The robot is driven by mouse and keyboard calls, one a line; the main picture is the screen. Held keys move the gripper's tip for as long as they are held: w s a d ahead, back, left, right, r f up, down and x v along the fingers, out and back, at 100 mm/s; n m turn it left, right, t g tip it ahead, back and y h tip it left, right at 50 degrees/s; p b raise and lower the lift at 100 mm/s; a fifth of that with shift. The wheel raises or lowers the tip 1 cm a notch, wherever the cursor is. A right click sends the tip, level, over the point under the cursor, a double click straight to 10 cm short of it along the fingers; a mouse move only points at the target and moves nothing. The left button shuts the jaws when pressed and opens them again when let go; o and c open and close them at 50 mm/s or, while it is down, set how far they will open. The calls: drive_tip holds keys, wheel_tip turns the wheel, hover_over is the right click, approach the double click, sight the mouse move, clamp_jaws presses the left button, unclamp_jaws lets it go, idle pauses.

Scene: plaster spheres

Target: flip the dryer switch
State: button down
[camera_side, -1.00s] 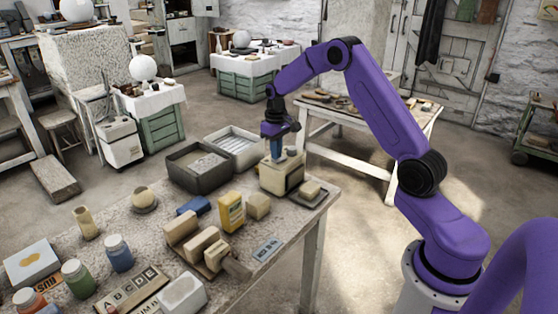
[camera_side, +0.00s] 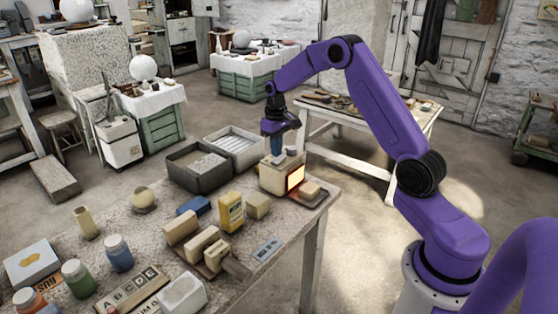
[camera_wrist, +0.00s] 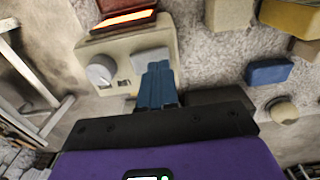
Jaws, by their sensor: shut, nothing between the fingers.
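The dryer is a cream box (camera_side: 270,180) at the far right corner of the table, and its front opening glows orange (camera_side: 295,178). In the wrist view the dryer (camera_wrist: 120,45) shows a round grey knob (camera_wrist: 101,72) and a pale rocker-like switch (camera_wrist: 151,60) on top. My gripper (camera_side: 277,157) has blue fingers, shut and empty, pointing down at the dryer's top. In the wrist view the fingertips (camera_wrist: 157,68) are right at the edge of the switch and hide part of it. I cannot tell if they touch.
A plate with a cream block (camera_side: 309,190) lies in front of the glowing opening. A dark bin (camera_side: 199,172) and a white ribbed tray (camera_side: 238,143) stand behind left.

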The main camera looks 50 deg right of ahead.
sight(276, 161)
drive_tip(key=shift+r, duration=2.7)
drive_tip(key=s+a+r+n, duration=0.3)
drive_tip(key=s+a, duration=0.4)
drive_tip(key=a, duration=0.3)
drive_tip(key=s+a+r+n, duration=0.2)
drive_tip(key=s+a+n, duration=0.1)
drive_tip(key=s+a, duration=0.6)
drive_tip(key=s+a+n, duration=0.2)
drive_tip(key=s+n, duration=0.4)
drive_tip(key=s, duration=1.7)
drive_tip(key=shift+a+f+n, duration=0.2)
drive_tip(key=shift+f+n, duration=0.1)
drive_tip(key=shift+f, duration=0.15)
